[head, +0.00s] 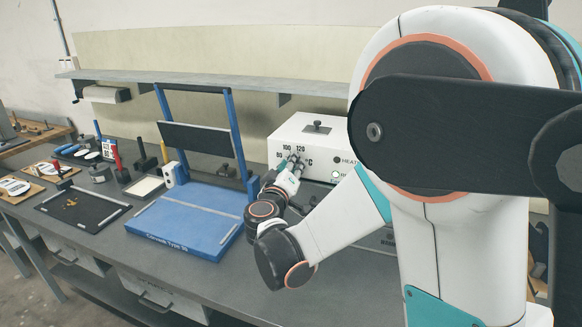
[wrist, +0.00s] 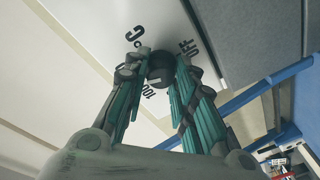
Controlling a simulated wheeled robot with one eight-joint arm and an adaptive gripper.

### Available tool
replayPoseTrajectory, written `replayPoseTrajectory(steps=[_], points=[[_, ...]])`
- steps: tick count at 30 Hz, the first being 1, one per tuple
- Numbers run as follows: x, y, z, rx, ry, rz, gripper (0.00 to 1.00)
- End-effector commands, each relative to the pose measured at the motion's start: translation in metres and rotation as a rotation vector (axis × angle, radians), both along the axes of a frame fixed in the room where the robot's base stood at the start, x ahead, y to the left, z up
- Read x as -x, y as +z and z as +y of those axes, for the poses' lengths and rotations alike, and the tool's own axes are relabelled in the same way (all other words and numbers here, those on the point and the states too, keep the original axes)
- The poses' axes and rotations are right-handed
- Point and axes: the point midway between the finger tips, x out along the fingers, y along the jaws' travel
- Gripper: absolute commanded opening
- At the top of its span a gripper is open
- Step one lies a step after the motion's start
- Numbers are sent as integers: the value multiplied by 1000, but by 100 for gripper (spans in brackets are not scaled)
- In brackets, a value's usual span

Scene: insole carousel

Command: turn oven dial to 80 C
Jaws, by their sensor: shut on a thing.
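The white oven (head: 318,142) stands on the bench at centre right in the head view. Its front shows the marks 80, 100, 120 and °C. My gripper (head: 291,164) reaches up to this front, and its fingers cover the dial there. In the wrist view my gripper (wrist: 161,72) has one teal-padded finger on each side of the dark round dial (wrist: 160,63) and is shut on it. The marks °C, OFF and 100 show around the dial. I cannot tell exactly which mark the dial points to.
A blue frame (head: 190,222) with a raised dark panel stands left of the oven, close to my forearm. A black tray (head: 85,215) and several small tools lie farther left. A grey shelf (head: 210,85) runs above the bench.

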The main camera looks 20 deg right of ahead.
Motion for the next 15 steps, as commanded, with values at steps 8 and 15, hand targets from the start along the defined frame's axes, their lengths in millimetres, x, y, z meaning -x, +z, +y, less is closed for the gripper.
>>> replayPoseTrajectory(steps=[8, 15], points=[[0, 1, 0, 107, 1, 78, 1], [-1, 2, 0, 279, 0, 202, 1]])
